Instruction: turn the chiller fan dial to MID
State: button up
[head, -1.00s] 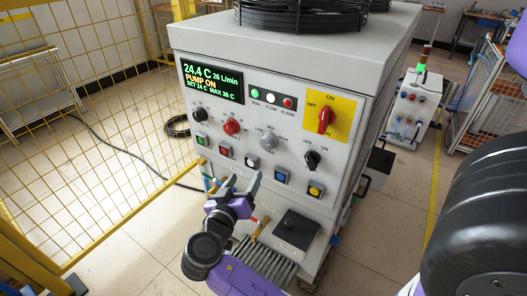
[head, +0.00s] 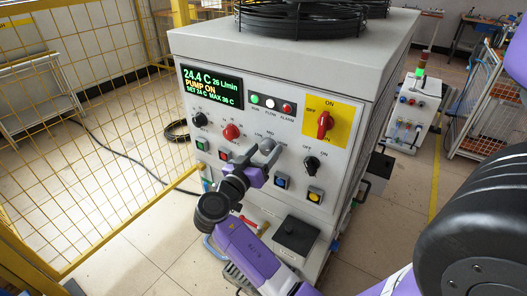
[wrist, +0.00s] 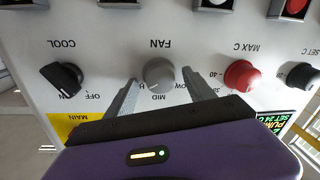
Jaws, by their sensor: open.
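The chiller (head: 345,75) is a light grey cabinet with a sloped control panel. Its grey fan dial (wrist: 159,72) shows in the wrist view, upside down, with LOW, MID and a partly covered H label around it. I cannot tell surely which label its pointer faces. The dial also shows in the head view (head: 267,145), partly behind my gripper. My gripper (wrist: 160,84) is open, with one finger on each side of the dial. Gaps show between fingers and dial; I cannot tell how far the tips are from the panel.
A red MAX C dial (wrist: 241,75) and a black COOL switch (wrist: 63,78) flank the fan dial. A red main switch (head: 324,124) sits on a yellow plate. A yellow mesh fence (head: 85,150) stands at left.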

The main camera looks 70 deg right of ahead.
jog(key=c, duration=1.4)
jog(key=shift+o, duration=0.2)
